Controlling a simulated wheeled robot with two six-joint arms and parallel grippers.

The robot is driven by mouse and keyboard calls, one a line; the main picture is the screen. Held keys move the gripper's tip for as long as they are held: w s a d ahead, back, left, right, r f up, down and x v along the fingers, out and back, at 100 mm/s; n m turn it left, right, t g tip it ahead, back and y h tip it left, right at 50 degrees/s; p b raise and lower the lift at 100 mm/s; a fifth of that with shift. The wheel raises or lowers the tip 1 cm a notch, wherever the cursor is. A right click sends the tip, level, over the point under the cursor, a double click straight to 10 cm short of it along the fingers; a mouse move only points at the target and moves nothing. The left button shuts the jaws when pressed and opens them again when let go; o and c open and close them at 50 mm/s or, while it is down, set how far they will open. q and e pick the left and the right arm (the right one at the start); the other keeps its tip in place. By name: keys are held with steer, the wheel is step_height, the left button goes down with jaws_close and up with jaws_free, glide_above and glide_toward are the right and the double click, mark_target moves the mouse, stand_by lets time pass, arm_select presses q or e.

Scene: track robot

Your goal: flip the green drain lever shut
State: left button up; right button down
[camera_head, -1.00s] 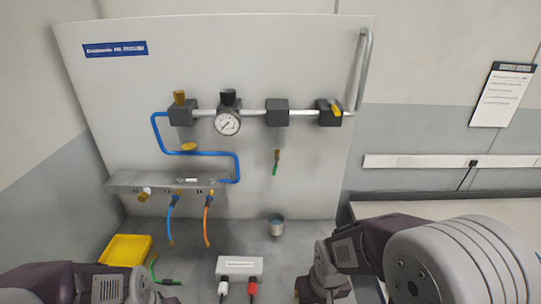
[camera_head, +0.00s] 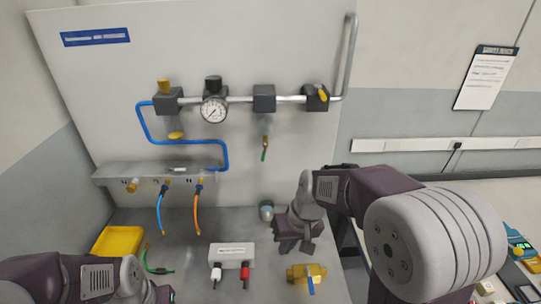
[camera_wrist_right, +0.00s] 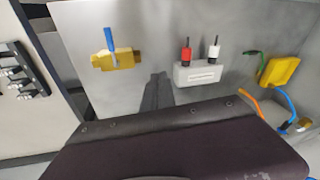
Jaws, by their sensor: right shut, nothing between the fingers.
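The green drain lever (camera_head: 264,154) is small and hangs straight down on a brass stub below the dark block on the pipe of the upright panel. My right gripper (camera_head: 296,247) is shut and empty, low in front of the panel, below and to the right of the lever and clearly apart from it. In the right wrist view its dark fingers (camera_wrist_right: 157,92) show over the grey bench, and the lever does not show there. My left arm enters at the lower left; its gripper (camera_head: 160,294) is only partly in view at the bottom edge.
A brass valve with a blue handle (camera_head: 310,280) lies on the bench beside my right gripper. A white box with red and white plugs (camera_head: 232,252), a small metal cup (camera_head: 266,212) and a yellow tray (camera_head: 118,242) stand nearby. A gauge (camera_head: 214,110) sits left of the lever.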

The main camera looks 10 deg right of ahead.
steer(key=w+r+t+y+p, duration=0.1)
steer(key=w+r+t+y, duration=0.1)
steer(key=w+r, duration=0.8)
steer(key=w+d+r+m+t+p, duration=0.1)
steer(key=w+d+r+m+t, duration=0.1)
steer(key=w+d+r, duration=0.5)
steer(key=d+r+t, duration=0.1)
steer(key=d, duration=0.1)
steer(key=shift+w+d+r+m, duration=0.15)
steer(key=shift+w+d+m, duration=0.15)
steer(key=shift+w+m, duration=0.1)
steer(key=shift+w+a+p, duration=0.1)
steer(key=shift+a+p, duration=0.05)
steer(key=shift+p, duration=0.15)
